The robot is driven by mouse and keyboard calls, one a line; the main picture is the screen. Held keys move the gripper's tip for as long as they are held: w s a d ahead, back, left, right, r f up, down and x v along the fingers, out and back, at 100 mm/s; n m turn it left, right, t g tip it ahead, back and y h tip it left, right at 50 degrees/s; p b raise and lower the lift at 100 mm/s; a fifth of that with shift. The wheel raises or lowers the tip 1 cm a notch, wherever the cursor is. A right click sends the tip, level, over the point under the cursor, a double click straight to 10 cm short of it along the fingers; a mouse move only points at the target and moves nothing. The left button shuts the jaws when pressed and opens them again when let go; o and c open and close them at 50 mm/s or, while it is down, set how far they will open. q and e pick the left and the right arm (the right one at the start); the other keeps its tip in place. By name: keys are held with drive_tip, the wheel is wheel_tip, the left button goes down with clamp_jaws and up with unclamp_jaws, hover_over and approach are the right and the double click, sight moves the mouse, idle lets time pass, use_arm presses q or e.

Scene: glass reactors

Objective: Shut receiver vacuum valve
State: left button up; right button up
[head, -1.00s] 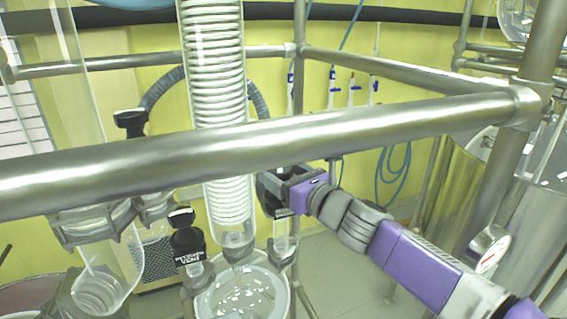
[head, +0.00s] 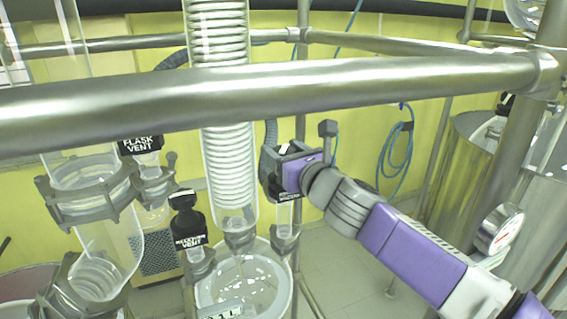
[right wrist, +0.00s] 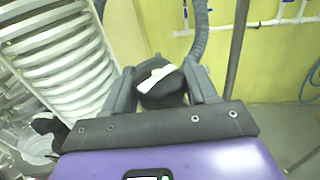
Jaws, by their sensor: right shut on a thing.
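The receiver vacuum valve has a black knob with a white mark on top, seen in the right wrist view (right wrist: 162,88). In the head view its dark label (head: 289,196) shows in part below my right gripper (head: 283,163), above a clear glass neck. My right gripper, also in the right wrist view (right wrist: 160,78), is shut on the knob with a finger on each side. The gripper hides most of the valve in the head view. My left gripper is not in view.
A thick steel rail (head: 270,90) crosses in front. The coiled glass condenser (head: 230,170) stands just left of the valve, above a round glass vessel (head: 245,285). The receiver vent (head: 188,222) and flask vent (head: 140,145) are further left. A steel vessel (head: 455,170) stands right.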

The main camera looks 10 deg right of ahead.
drive_tip(key=shift+f+m+t+h+b, duration=0.2)
drive_tip(key=shift+m+h+b, duration=0.5)
drive_tip(key=shift+h+b, duration=0.55)
drive_tip(key=shift+f+m+t+h+b, duration=0.1)
drive_tip(key=shift+m+t+h+b, duration=0.1)
drive_tip(key=shift+m+h+b, duration=0.95)
drive_tip(key=shift+a+m+h+b, duration=0.15)
drive_tip(key=shift+m+h+b, duration=0.1)
drive_tip(key=shift+h+b, duration=0.6)
drive_tip(key=shift+w+m+h, duration=0.1)
drive_tip(key=shift+m+h, duration=0.7)
drive_tip(key=shift+h, duration=0.45)
drive_tip(key=shift+m+g+h, duration=0.3)
drive_tip(key=shift+m+h, duration=0.1)
drive_tip(key=shift+h, duration=0.4)
drive_tip(key=o, duration=0.7)
drive_tip(key=shift+o, duration=0.2)
drive_tip(key=shift+r, duration=0.1)
